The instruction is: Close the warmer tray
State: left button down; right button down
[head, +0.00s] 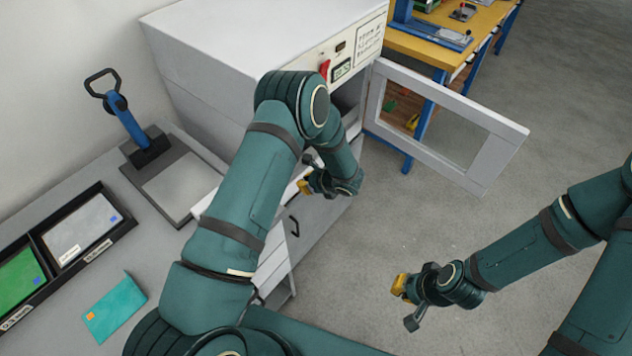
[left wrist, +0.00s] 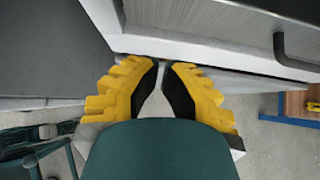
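The warmer (head: 235,45) is a large white-grey box in the head view, with its door (head: 450,130) swung wide open to the right. Its dark opening is partly hidden by my left arm, and I cannot make out the warmer tray clearly. My left gripper (head: 304,186) is low in front of the warmer. In the left wrist view its yellow fingers (left wrist: 163,66) converge to a narrow gap, with a pale edge (left wrist: 215,52) just beyond the tips; contact is unclear. My right gripper (head: 400,285) hangs over the floor, away from the warmer, its finger opening unclear.
A lower cabinet with a dark handle (head: 294,227) is under the warmer. A press with a blue handle (head: 125,118), a black organiser (head: 72,268) and a teal card (head: 115,305) are on the left bench. A yellow-topped workbench (head: 425,45) stands behind the door. Open floor lies right.

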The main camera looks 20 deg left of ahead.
pick_arm(q)
jog(key=shift+w+a+f, duration=0.1)
jog(key=shift+w+a, duration=0.15)
jog(key=shift+a, duration=0.45)
jog(key=shift+w+a+r, duration=0.1)
jog(key=shift+w+a, duration=0.15)
jog(key=shift+a, duration=0.4)
jog(key=shift+w+a+f, duration=0.1)
jog(key=shift+w+a, duration=0.15)
jog(key=shift+a, duration=0.45)
jog(key=a, duration=0.1)
jog(key=w+a+b, duration=0.1)
jog(key=a, duration=0.1)
jog(key=a+b, duration=0.1)
jog(key=shift+w+a+f, duration=0.1)
jog(key=shift+w+a, duration=0.05)
jog(key=shift+w, duration=0.15)
jog(key=shift+a, duration=0.2)
jog(key=shift+r, duration=0.2)
